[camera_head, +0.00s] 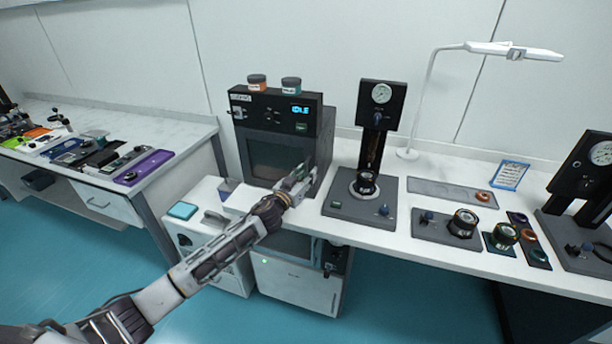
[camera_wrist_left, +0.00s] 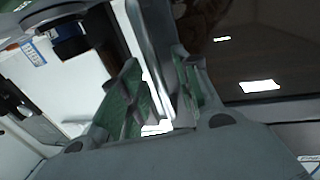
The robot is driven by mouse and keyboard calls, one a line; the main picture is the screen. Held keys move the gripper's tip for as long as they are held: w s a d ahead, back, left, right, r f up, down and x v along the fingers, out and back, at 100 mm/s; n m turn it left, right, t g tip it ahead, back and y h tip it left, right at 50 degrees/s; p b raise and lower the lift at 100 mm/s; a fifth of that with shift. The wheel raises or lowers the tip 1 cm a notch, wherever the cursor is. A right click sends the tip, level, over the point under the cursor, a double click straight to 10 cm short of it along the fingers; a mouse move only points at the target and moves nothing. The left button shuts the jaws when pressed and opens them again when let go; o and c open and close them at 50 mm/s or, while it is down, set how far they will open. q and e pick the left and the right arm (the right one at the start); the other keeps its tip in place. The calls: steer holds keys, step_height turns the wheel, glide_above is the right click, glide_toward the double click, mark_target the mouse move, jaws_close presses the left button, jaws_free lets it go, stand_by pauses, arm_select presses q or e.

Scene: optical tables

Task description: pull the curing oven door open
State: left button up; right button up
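The curing oven (camera_head: 277,140) is a dark box with a lit "IDLE" display on the back counter. Its door (camera_head: 270,160), with a dark window, looks shut. My left gripper (camera_head: 300,176) is in front of the door's right side and hides part of it. In the left wrist view, a grey upright bar, seemingly the door handle (camera_wrist_left: 150,40), runs between the green-padded fingers (camera_wrist_left: 160,95). The bar is close to the right finger, with a gap on the left, so the gripper looks open around it. The dark door window (camera_wrist_left: 265,50) fills the right side. My right gripper is not in view.
Two small jars (camera_head: 257,82) stand on the oven. A gauge press (camera_head: 361,190) stands close to its right, with metal parts (camera_head: 462,222) further along the counter. A white cabinet (camera_head: 205,240) with a blue-green pad on top stands at lower left.

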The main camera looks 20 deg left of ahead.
arm_select(q)
jaws_close()
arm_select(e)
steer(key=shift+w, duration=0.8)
arm_select(q)
steer(key=shift+s, duration=0.1)
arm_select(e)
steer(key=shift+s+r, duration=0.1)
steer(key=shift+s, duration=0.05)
